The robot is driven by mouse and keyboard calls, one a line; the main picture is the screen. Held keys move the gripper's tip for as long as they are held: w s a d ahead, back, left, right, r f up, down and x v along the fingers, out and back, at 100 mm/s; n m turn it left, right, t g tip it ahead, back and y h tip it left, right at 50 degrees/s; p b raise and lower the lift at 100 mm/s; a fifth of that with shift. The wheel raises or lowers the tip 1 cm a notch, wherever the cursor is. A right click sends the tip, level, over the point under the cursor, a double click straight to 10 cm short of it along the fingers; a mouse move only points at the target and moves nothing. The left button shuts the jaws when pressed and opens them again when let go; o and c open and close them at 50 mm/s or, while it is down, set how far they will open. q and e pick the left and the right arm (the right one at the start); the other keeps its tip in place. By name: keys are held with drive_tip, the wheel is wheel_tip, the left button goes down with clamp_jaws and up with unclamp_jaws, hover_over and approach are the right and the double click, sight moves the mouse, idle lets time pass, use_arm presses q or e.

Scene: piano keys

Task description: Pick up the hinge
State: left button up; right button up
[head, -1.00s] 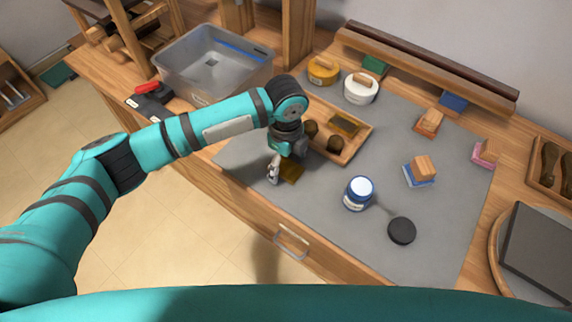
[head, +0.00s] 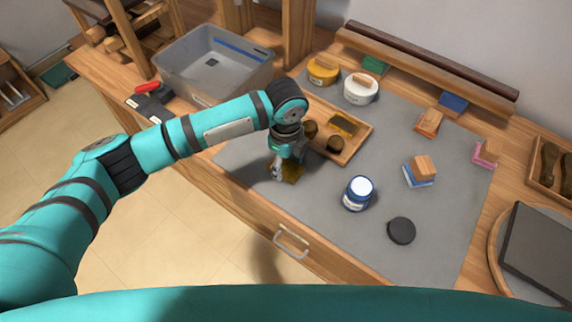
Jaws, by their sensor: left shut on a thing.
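The hinge (head: 291,172) is a small flat brass-coloured piece at the front edge of the grey mat, in front of the wooden tray. My left gripper (head: 279,172) points down at it and is shut on the hinge. The fingers and the wrist hide part of the hinge. I cannot tell whether the hinge still touches the mat. My right gripper is not in view.
The wooden tray (head: 359,143) with brown knobs and a brass plate lies just behind the gripper. A grey bin (head: 207,67) is at the back left.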

sight(287, 169)
use_arm(q)
drive_tip(key=shift+r, duration=0.5)
drive_tip(key=shift+s+d+r+b, duration=0.1)
drive_tip(key=shift+s+r+b, duration=0.1)
drive_tip(key=shift+r, duration=0.45)
drive_tip(key=shift+s+d+r+b, duration=0.1)
drive_tip(key=shift+s+r+b, duration=0.05)
drive_tip(key=shift+r, duration=0.45)
drive_tip(key=s+d, duration=0.1)
drive_tip(key=s, duration=0.4)
drive_tip(key=s+d+r+b, duration=0.1)
drive_tip(key=s+d, duration=0.1)
drive_tip(key=s, duration=0.2)
drive_tip(key=s+d, duration=0.1)
drive_tip(key=s, duration=0.4)
drive_tip(key=shift+s+d+r, duration=0.15)
drive_tip(key=shift+s+r, duration=0.1)
drive_tip(key=shift+s, duration=0.05)
